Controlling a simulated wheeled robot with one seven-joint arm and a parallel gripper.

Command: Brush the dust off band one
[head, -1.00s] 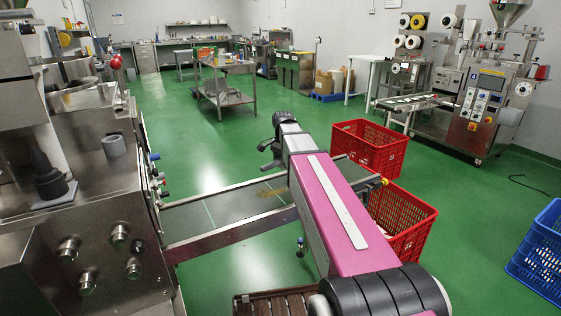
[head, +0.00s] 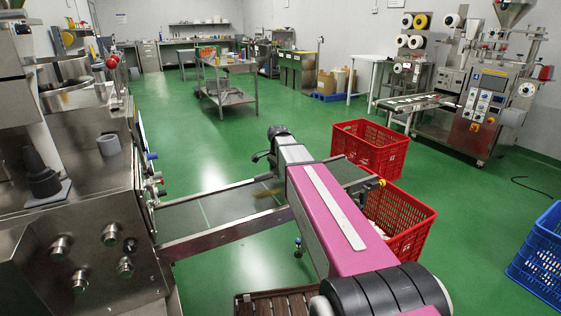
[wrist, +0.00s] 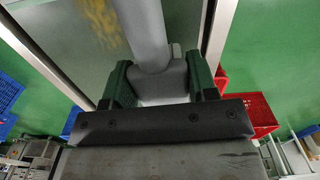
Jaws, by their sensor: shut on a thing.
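Band one (head: 225,212) is a dark grey conveyor belt between metal rails, running from the machine at left to the red crates. A yellowish dust patch (head: 268,192) lies on it beside my arm; the patch also shows at the top of the wrist view (wrist: 103,22). My gripper (wrist: 160,82) is shut on a grey tool with a round handle (wrist: 150,35), held between green fingers above the belt. The tool looks like a brush, but I cannot see bristles. In the head view my wrist (head: 279,133) hides the tool, and contact with the belt cannot be told.
Red crates (head: 400,208) stand at the belt's far end. A blue crate (head: 540,255) is at right.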

